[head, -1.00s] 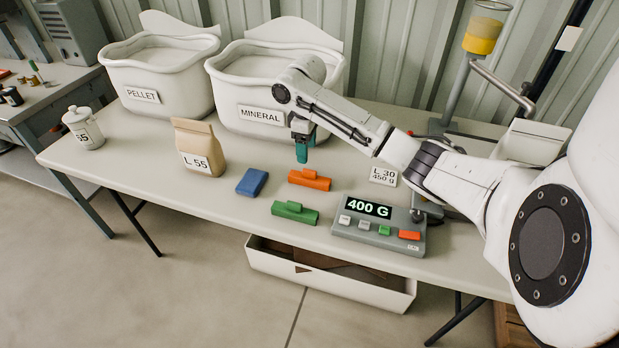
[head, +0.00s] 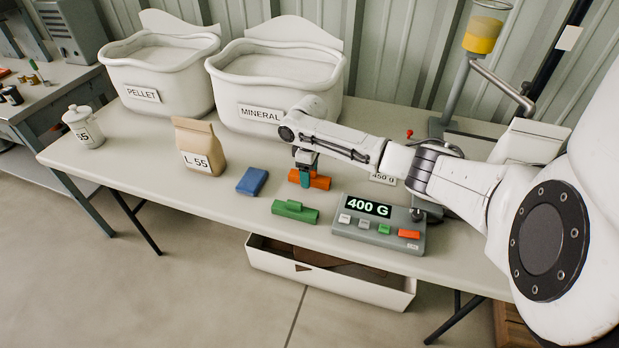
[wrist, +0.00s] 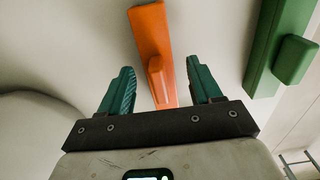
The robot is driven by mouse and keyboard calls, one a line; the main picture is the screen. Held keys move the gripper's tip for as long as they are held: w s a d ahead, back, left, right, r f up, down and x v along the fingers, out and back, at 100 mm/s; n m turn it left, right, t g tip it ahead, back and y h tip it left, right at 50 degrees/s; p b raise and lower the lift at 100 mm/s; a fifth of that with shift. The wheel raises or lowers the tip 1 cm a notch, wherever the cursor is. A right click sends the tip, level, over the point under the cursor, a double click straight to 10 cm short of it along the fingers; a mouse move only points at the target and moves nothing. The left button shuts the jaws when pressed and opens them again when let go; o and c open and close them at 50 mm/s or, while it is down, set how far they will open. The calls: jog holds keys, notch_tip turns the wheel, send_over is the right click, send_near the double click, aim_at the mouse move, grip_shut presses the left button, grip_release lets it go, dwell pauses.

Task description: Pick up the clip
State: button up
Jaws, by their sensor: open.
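Three clips lie on the table: an orange clip (head: 321,183), a green clip (head: 296,211) and a blue clip (head: 252,181). My gripper (head: 305,177) is at the orange clip and partly hides it in the head view. In the wrist view the open teal fingers of my gripper (wrist: 161,76) stand either side of the near end of the orange clip (wrist: 151,40), with its raised tab between them. The green clip (wrist: 277,45) lies to the right, outside the fingers.
A grey scale (head: 350,229) reading 400 G stands to the right of the clips. A paper bag (head: 198,147) marked L 55 stands to the left. Mineral (head: 235,98) and pellet (head: 135,75) bins stand behind. An open drawer (head: 330,280) is below the table.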

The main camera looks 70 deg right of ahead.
jog(key=c, duration=1.1)
jog(key=shift+r, duration=0.15)
